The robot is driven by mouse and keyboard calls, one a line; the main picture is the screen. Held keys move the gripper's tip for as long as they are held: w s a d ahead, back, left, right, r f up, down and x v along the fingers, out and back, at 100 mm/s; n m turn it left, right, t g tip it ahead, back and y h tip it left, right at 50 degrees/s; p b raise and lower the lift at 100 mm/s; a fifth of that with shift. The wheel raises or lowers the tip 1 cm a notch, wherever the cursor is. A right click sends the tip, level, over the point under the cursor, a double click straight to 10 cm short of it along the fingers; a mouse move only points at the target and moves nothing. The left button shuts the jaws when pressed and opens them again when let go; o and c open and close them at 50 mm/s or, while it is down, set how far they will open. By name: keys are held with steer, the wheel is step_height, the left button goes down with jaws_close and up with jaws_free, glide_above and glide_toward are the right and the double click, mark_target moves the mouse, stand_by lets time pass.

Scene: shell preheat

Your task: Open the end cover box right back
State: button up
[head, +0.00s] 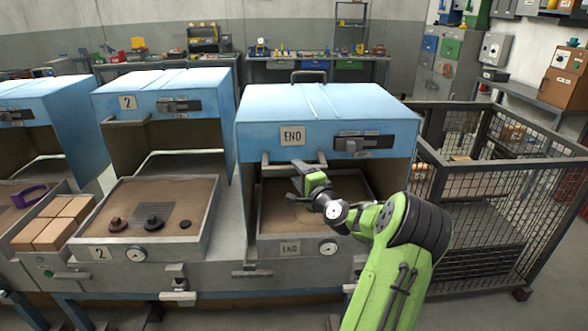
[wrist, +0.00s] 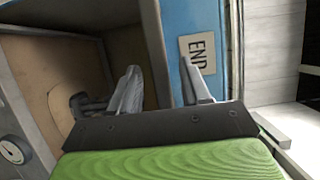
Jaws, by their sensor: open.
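The end cover box (head: 330,108) is a blue metal cover with an END label (head: 292,136) on its front panel; the label also shows in the wrist view (wrist: 198,52). Its front is open below the panel, with a grey bar handle (head: 318,158) along the panel's lower edge. A tray (head: 290,236) with a brown floor sits under it. My gripper (head: 296,172) is at the front opening, just below the panel. In the wrist view its two fingers (wrist: 163,90) are apart, one on each side of the panel's lower edge. I cannot tell whether they touch it.
A second blue cover (head: 165,85) marked 2 stands left over a tray (head: 85,238) with dark round parts. A wire mesh cage (head: 490,175) stands close on the right. A workbench (head: 240,65) runs along the back wall. A gauge (head: 328,248) sits on the END tray's front.

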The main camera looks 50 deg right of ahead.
steer(key=shift+x, duration=1.5)
jaws_close()
